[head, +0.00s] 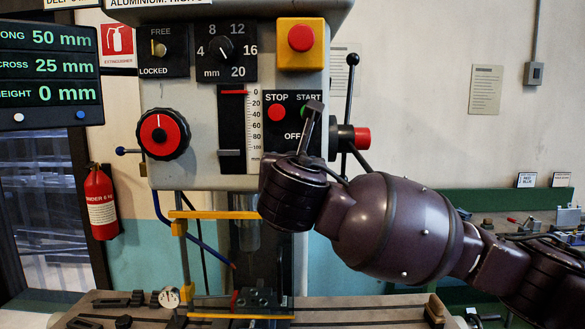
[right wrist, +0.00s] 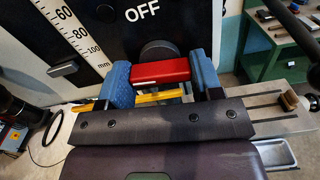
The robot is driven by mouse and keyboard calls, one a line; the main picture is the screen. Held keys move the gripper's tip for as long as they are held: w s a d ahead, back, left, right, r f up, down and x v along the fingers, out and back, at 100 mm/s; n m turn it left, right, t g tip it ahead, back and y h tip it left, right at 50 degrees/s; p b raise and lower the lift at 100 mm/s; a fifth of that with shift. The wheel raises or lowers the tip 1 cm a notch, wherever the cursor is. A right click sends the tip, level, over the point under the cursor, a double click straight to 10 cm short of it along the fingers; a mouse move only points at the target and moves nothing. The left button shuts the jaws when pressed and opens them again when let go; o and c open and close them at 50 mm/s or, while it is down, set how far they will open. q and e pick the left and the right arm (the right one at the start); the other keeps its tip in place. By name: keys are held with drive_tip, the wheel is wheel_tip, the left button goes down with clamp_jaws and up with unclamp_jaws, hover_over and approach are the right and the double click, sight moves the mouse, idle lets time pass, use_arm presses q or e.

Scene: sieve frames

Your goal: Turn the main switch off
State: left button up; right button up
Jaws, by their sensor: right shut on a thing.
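The main switch shows in the right wrist view as a red handle (right wrist: 160,72) in front of a dark round dial (right wrist: 158,49), just below the word OFF. The handle lies nearly level across that picture. My right gripper (right wrist: 162,80) is shut on the red handle, with one blue fingertip at each end of it. In the head view my right arm comes in from the right, and its wrist covers the switch below the OFF label (head: 293,135). The fingertips are hidden there. My left gripper is in neither view.
Just above are a STOP button (head: 276,112) and a mostly covered START button. A yellow box with a red button (head: 301,39) sits higher. A lever (head: 351,85) rises right of my wrist. A yellow guard frame (head: 215,214) and the machine table (head: 365,311) lie below.

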drive_tip(key=m+b, duration=0.1)
drive_tip(key=m, duration=1.5)
drive_tip(key=shift+m, duration=0.3)
idle(0.4)
drive_tip(key=o, duration=0.9)
drive_tip(key=shift+s+b, duration=0.9)
drive_tip(key=shift+s, duration=4.5)
